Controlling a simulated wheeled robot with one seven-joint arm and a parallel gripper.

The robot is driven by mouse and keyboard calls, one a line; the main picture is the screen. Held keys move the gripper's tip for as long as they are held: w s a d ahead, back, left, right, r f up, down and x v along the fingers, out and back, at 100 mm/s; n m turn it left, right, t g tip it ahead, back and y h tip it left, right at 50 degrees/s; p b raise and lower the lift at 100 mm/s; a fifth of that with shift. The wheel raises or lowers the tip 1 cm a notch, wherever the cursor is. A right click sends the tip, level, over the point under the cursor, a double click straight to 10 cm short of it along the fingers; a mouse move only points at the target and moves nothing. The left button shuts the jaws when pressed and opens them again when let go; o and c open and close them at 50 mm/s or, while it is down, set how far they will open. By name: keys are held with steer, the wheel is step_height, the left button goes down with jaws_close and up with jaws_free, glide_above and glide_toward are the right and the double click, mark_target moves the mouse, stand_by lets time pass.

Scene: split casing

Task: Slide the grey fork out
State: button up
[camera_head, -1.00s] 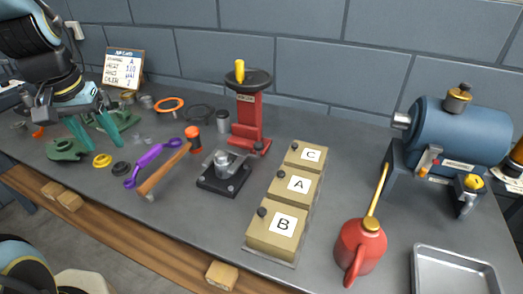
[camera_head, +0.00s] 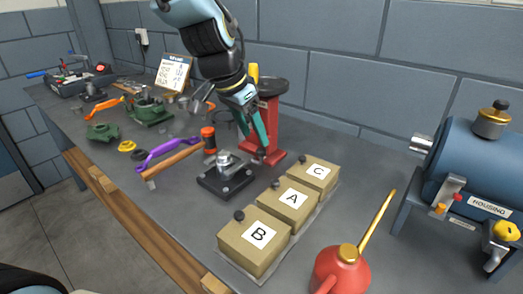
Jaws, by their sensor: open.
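I cannot pick out the grey fork for certain among the small parts. A green casing part (camera_head: 150,110) stands at the back left, with small details on it too fine to tell. A second green casing part (camera_head: 103,132) lies in front of it to the left. My gripper (camera_head: 255,141) is open, teal fingers pointing down, with nothing seen between them. It is in front of the red press (camera_head: 268,117) and behind the black fixture with a metal post (camera_head: 224,175), well to the right of the casing parts.
Boxes B (camera_head: 238,252), A (camera_head: 276,217) and C (camera_head: 304,183) stand in front right. A red oil can (camera_head: 340,272) and blue housing (camera_head: 480,165) are further right.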

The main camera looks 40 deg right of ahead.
mark_target(261, 149)
steer(key=p+x, duration=0.1)
steer(key=x, duration=0.6)
jaws_close()
stand_by(0.5)
stand_by(0.9)
